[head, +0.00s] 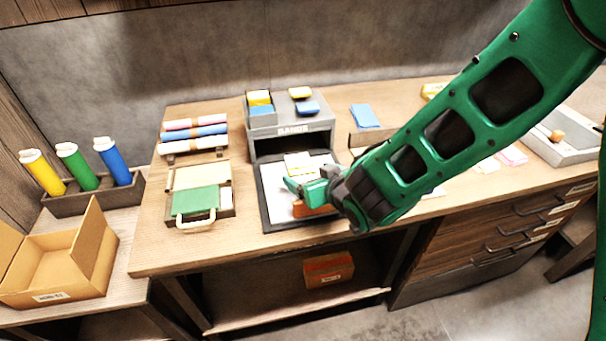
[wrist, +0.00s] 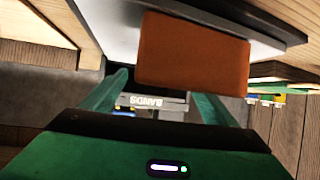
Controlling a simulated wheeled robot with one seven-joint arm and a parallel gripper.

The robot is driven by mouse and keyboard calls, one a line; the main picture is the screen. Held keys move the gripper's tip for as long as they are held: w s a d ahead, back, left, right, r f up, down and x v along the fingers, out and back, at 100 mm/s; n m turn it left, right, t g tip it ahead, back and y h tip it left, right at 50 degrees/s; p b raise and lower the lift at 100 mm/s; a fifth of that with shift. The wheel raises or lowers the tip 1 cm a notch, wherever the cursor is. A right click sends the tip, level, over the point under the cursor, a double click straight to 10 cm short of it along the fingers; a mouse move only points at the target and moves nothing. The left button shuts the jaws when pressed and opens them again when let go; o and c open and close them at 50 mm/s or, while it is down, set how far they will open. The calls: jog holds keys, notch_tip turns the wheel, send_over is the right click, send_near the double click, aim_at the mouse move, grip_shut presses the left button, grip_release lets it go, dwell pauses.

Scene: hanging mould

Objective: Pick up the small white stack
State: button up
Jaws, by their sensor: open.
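A small whitish stack with a yellowish part (head: 298,161) lies on the white sheet of a dark-edged tray (head: 268,215), in front of the grey unit marked BANDS. My gripper (head: 303,193) is low over the tray, just in front of the stack, and partly covers the sheet. Its two green fingers are apart in the wrist view (wrist: 158,98). An orange-brown block (wrist: 193,52) fills the upper middle of that view, close to the fingers; its edge shows below my gripper in the head view (head: 312,209). I cannot tell whether the fingers touch it. The stack cannot be made out in the wrist view.
The grey BANDS unit (head: 291,127) stands behind the tray, with yellow and blue pieces on top. A green-fronted case (head: 195,201) and rolled bundles (head: 194,133) lie left. A blue pad (head: 364,116) lies right. An open cardboard box (head: 57,262) sits at far left.

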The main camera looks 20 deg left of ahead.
aim_at(301, 170)
jog(key=shift+x, duration=2)
jog(key=shift+s, duration=0.1)
jog(key=shift+c, duration=0.3)
jog(key=c, duration=1.4)
jog(key=shift+r, duration=0.15)
